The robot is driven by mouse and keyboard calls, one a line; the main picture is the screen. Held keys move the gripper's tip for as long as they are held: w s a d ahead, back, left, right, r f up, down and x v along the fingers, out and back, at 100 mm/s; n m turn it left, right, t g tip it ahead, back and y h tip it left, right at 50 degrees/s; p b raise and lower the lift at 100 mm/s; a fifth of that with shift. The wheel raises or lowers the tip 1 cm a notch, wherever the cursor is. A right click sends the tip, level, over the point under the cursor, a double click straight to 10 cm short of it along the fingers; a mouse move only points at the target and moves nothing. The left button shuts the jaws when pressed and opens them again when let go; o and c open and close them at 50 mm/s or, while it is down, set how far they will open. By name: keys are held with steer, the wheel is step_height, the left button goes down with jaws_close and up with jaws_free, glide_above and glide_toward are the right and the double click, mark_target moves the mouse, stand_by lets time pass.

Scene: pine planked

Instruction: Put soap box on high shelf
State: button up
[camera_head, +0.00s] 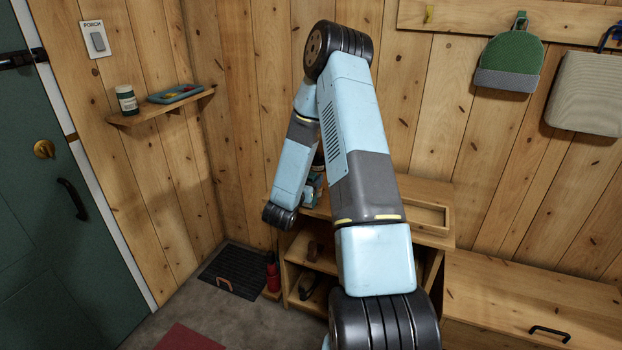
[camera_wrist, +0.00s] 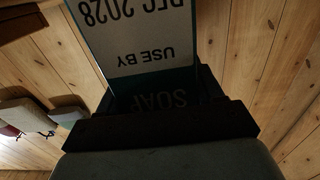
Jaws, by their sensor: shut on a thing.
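The soap box (camera_wrist: 130,38) shows in the wrist view as a white and dark teal carton. Its upside-down print reads "SOAP" and "USE BY DEC 2028". My gripper (camera_wrist: 157,88) is shut on its lower, teal end, with dark fingers at either side. In the head view my arm hides the box and most of the gripper, above the low cabinet. A wooden wall shelf (camera_head: 150,115) is at the left in the head view.
A low wooden cabinet (camera_head: 430,236) with shoes inside stands behind my arm, and a bench (camera_head: 530,300) is at the right. A red bottle (camera_head: 272,275) stands beside a dark mat (camera_head: 231,271).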

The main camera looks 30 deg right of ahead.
steer(key=o, duration=1.2)
